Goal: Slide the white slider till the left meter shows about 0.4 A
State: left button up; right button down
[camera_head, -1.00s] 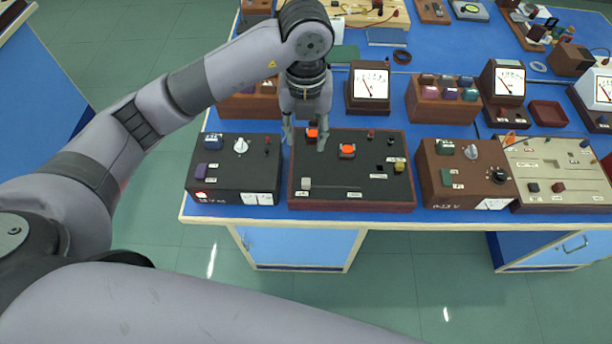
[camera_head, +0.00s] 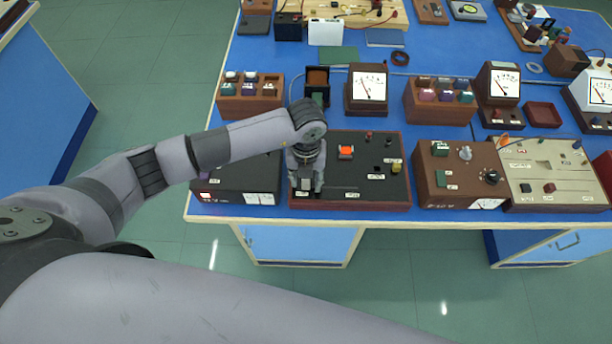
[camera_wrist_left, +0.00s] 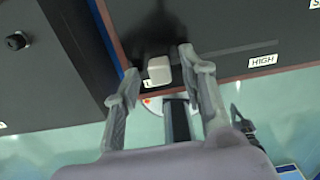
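The white slider (camera_wrist_left: 159,70) is a small pale block at the left end of a slot in the black panel (camera_wrist_left: 220,22). A label at its foot is partly hidden; a HIGH label stands toward the slot's other end. My left gripper (camera_wrist_left: 157,62) is open, one finger on each side of the slider; I cannot tell whether they touch it. In the head view the left gripper (camera_head: 305,187) points down at the front left of the panel (camera_head: 350,170). The left meter (camera_head: 369,86) stands behind the panel, its needle leaning left; its value is too small to read. My right gripper is not in view.
A black box (camera_head: 235,178) sits left of the panel and a brown box (camera_head: 465,170) to its right. An orange-red button (camera_head: 346,150) is on the panel. A second meter (camera_head: 505,82) stands farther right. The table's front edge (camera_head: 400,222) runs close before the panel.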

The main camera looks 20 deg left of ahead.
pick_arm(q)
jog(key=shift+f, duration=0.1)
grip_shut()
dwell(0.5)
dwell(0.3)
